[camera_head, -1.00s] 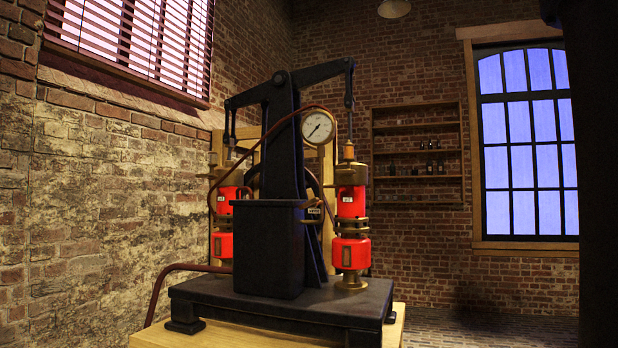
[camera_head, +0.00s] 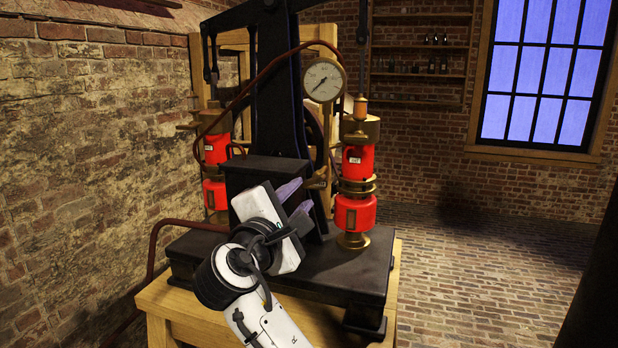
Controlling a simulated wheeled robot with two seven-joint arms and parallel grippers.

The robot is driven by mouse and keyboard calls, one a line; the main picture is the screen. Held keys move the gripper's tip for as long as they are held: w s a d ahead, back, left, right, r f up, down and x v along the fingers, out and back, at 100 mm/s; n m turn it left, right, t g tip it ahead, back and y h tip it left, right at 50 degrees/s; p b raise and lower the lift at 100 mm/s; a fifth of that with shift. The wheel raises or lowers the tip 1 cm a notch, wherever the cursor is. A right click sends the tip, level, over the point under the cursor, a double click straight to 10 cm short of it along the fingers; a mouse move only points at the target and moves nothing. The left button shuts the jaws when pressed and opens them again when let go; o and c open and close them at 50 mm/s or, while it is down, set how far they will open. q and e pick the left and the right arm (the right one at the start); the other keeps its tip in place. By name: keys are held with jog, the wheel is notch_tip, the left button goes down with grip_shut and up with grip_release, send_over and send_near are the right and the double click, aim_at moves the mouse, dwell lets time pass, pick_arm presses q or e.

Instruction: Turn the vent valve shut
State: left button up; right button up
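A small brass fitting with a pale tag (camera_head: 317,181), which looks like the vent valve, sits at the right side of the black box on the pump's column. Its handle is too small to make out. My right gripper (camera_head: 298,202) reaches up from the bottom in front of the black box. Its two purplish-grey fingers are apart with nothing visible between them, and they point right toward the fitting. They look short of it in the picture; the depth gap is hard to tell. My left gripper is not in view.
The pump's black base (camera_head: 335,275) stands on a wooden table (camera_head: 180,312). A red and brass cylinder (camera_head: 355,190) stands right of the fitting, another (camera_head: 215,165) at left. A dial gauge (camera_head: 324,80) and dark red hose (camera_head: 262,77) are above. Brick floor (camera_head: 470,270) is clear at right.

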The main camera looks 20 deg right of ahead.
aim_at(311, 183)
jog(key=p+x, duration=0.1)
jog(key=x, duration=0.6)
jog(key=shift+w+d, duration=0.2)
jog(key=shift+w, duration=0.1)
grip_shut()
jog(key=shift+f, duration=0.1)
